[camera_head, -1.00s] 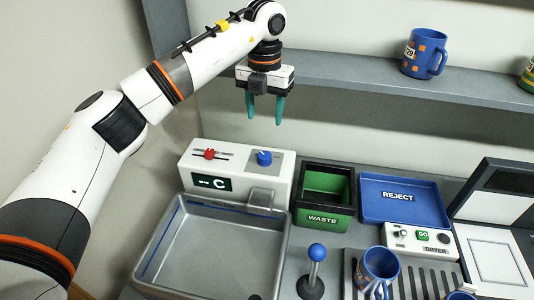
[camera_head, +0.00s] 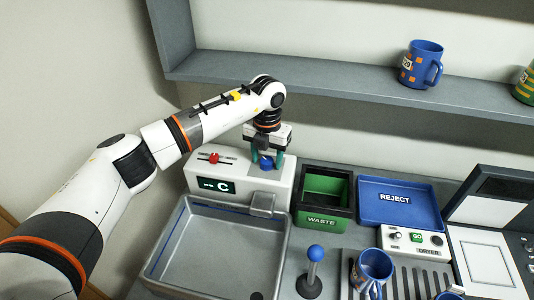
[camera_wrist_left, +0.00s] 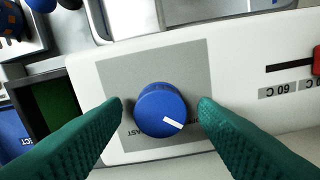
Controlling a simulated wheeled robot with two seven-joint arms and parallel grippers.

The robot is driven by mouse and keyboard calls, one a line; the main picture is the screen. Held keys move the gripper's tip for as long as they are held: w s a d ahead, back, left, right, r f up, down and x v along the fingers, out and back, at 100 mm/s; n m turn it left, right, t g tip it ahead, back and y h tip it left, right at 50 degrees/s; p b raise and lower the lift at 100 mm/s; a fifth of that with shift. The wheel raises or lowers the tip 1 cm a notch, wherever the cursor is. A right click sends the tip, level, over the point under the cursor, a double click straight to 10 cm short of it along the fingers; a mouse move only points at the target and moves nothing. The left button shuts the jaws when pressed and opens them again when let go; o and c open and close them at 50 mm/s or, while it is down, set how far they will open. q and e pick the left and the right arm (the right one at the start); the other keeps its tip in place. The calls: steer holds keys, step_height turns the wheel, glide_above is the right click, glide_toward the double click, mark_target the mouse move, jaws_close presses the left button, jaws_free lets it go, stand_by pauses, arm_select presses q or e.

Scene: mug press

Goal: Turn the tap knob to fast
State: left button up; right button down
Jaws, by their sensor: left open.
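The blue tap knob (camera_head: 266,163) sits on the white tap unit (camera_head: 207,171) behind the sink. In the left wrist view the knob (camera_wrist_left: 160,108) has a white pointer mark toward the lower right. A partly hidden label ending in "AST" is at its lower left; another label at its right is mostly covered by a finger. My left gripper (camera_head: 266,158) points down over the knob, open. Its green fingers (camera_wrist_left: 160,112) stand on either side of the knob, with visible gaps in the wrist view. My right gripper is not in view.
A red slider (camera_head: 214,158) is left of the knob on the same unit. The empty grey sink (camera_head: 215,250) is in front. The green waste bin (camera_head: 324,197) stands close on the right, beside the blue reject tray (camera_head: 397,203). A shelf (camera_head: 330,80) runs above.

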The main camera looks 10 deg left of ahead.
arm_select(q)
steer(key=c, duration=1)
